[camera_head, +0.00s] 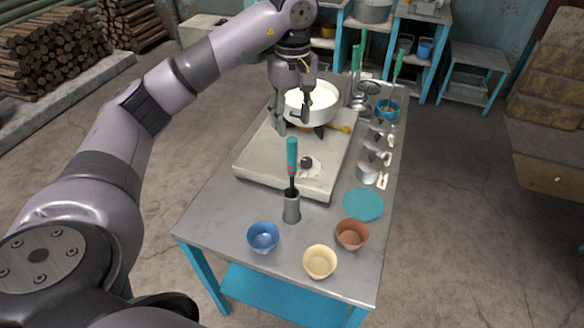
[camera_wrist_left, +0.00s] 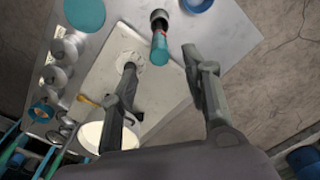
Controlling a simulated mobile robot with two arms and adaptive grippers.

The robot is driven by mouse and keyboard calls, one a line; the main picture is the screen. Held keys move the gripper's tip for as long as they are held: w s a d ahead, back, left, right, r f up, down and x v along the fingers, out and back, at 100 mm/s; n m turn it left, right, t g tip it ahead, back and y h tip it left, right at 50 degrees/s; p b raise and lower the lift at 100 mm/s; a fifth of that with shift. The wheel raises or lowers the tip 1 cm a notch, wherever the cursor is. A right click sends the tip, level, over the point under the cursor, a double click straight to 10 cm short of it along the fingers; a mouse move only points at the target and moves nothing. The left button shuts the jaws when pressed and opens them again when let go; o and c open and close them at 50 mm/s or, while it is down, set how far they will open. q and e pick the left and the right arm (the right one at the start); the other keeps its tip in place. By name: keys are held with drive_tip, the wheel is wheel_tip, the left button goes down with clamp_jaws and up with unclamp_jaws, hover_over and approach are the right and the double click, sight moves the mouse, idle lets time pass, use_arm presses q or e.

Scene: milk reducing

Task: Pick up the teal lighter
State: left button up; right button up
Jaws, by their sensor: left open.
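The teal lighter (camera_head: 292,155) stands upright, its dark lower end in a grey metal holder (camera_head: 292,208) on the table in front of the stove. In the left wrist view the lighter (camera_wrist_left: 159,48) shows as a teal handle between the two fingertips, farther from the camera than they are. My left gripper (camera_head: 294,124) is open and empty, above the stove by the white pot and behind the lighter in the head view. I see no contact between gripper and lighter. My right gripper is in neither view.
A white pot of pale liquid (camera_head: 314,101) sits on the pale stove block (camera_head: 265,160) close to my left gripper. Blue (camera_head: 263,237), cream (camera_head: 319,262) and brown (camera_head: 352,234) bowls and a teal disc (camera_head: 363,203) lie near the front. Metal utensils line the right edge.

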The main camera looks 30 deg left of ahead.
sight(292, 141)
use_arm(q)
wheel_tip(292, 141, down, 7)
drive_tip(key=shift+f+p, duration=0.1)
drive_tip(key=shift+p, duration=0.75)
drive_tip(key=shift+f+p, duration=0.45)
drive_tip(key=shift+p, duration=0.05)
wheel_tip(292, 141, down, 4)
drive_tip(key=shift+r+p, duration=0.2)
drive_tip(key=shift+p, duration=0.8)
drive_tip(key=shift+a+f, duration=0.1)
drive_tip(key=shift+f, duration=0.35)
drive_tip(key=c, duration=0.9)
clamp_jaws()
